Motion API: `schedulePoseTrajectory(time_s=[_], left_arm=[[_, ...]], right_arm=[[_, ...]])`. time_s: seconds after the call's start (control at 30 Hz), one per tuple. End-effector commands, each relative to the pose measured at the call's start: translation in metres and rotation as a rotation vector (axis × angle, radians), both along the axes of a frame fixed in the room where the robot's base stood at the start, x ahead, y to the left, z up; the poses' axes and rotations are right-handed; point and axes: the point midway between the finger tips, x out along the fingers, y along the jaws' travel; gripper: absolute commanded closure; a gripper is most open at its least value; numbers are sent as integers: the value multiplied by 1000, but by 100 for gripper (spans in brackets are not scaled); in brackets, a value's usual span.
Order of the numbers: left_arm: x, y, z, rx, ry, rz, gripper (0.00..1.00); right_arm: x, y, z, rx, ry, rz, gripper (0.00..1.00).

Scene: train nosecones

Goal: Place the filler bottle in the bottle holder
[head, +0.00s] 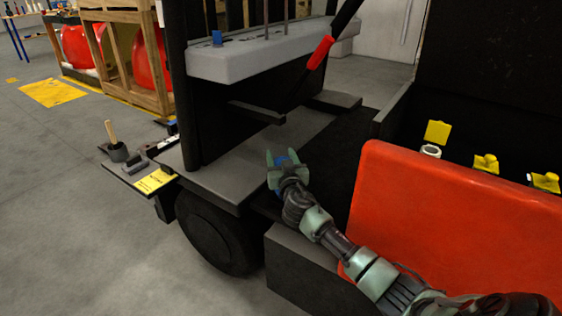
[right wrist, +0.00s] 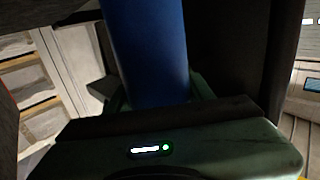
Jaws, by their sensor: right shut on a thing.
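My right gripper (head: 283,163) reaches forward over the vehicle's dark floor, beside the red seat. It is shut on the blue filler bottle (right wrist: 145,50), which fills the upper middle of the right wrist view. The rest is hidden by the gripper. I cannot make out for certain which thing is the bottle holder. My left gripper is not in view.
A red seat back (head: 450,225) stands close to my right arm. A grey console (head: 250,55) and a red-and-black lever (head: 320,52) are ahead. A side platform (head: 124,176) at left carries tools and a yellow label. Several yellow-topped items (head: 437,132) stand at right.

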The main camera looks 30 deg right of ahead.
Motion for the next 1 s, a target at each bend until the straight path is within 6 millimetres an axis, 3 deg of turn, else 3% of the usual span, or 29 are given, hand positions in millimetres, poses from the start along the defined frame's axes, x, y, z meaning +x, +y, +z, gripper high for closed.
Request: schedulePoseTrajectory(time_s=[0.47,0.5,0.53,1.0], left_arm=[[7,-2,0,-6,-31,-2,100],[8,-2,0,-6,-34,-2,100],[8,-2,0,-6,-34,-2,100],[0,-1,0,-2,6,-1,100]], right_arm=[[0,0,-1,-1,-5,1,100],[0,0,-3,0,-2,0,36],[0,0,-3,1,-1,0,28],[-3,2,-6,-1,0,2,26]])
